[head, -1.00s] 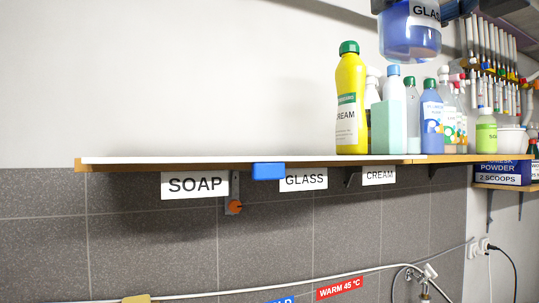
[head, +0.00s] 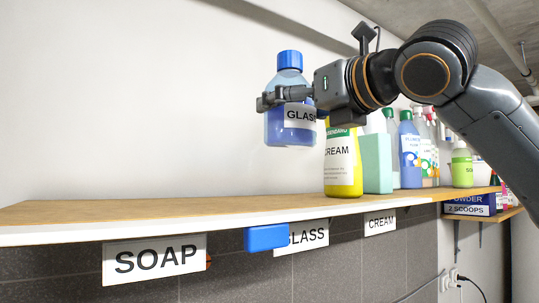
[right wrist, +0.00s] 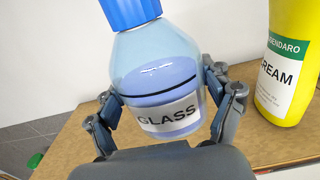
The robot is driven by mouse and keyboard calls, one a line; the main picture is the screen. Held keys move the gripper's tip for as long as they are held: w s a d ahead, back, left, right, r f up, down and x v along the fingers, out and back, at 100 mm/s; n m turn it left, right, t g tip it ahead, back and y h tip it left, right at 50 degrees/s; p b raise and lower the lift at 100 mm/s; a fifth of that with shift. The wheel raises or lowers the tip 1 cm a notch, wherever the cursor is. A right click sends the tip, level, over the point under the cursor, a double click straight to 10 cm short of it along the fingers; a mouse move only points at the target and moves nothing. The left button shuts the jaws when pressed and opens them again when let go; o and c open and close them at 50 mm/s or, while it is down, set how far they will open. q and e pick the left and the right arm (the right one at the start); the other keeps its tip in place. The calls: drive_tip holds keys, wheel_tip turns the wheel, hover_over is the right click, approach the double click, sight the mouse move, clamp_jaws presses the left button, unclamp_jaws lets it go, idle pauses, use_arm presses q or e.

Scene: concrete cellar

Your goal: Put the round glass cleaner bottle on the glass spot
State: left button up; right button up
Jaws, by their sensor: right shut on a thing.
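The round glass cleaner bottle (head: 287,128) is clear with blue liquid, a blue cap and a GLASS label. My right gripper (head: 290,98) is shut around its body and holds it nearly upright above the shelf (head: 150,211), left of the yellow CREAM bottle (head: 342,165). In the right wrist view, the bottle (right wrist: 155,75) sits between both fingers of the gripper (right wrist: 167,105), tilted in the picture. The GLASS sign (head: 309,235) hangs on the shelf's front, its left end covered by a blue block (head: 266,237). My left gripper is out of view.
The SOAP sign (head: 154,259) is to the left and the CREAM sign (head: 380,222) to the right. A teal box (head: 377,163) and several bottles crowd the shelf right of the yellow bottle. The shelf's left and middle are bare.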

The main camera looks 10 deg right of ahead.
drive_tip(key=w+a+f, duration=0.1)
drive_tip(key=f, duration=0.1)
drive_tip(key=w+a+f+p, duration=0.1)
drive_tip(key=f, duration=0.2)
drive_tip(key=w+a+f+p, duration=0.1)
drive_tip(key=f, duration=0.2)
drive_tip(key=shift+w+f, duration=0.15)
drive_tip(key=shift+w, duration=0.2)
drive_tip(key=shift+s+d+f, duration=0.1)
drive_tip(key=shift+s+f, duration=0.05)
drive_tip(key=o, duration=1.4)
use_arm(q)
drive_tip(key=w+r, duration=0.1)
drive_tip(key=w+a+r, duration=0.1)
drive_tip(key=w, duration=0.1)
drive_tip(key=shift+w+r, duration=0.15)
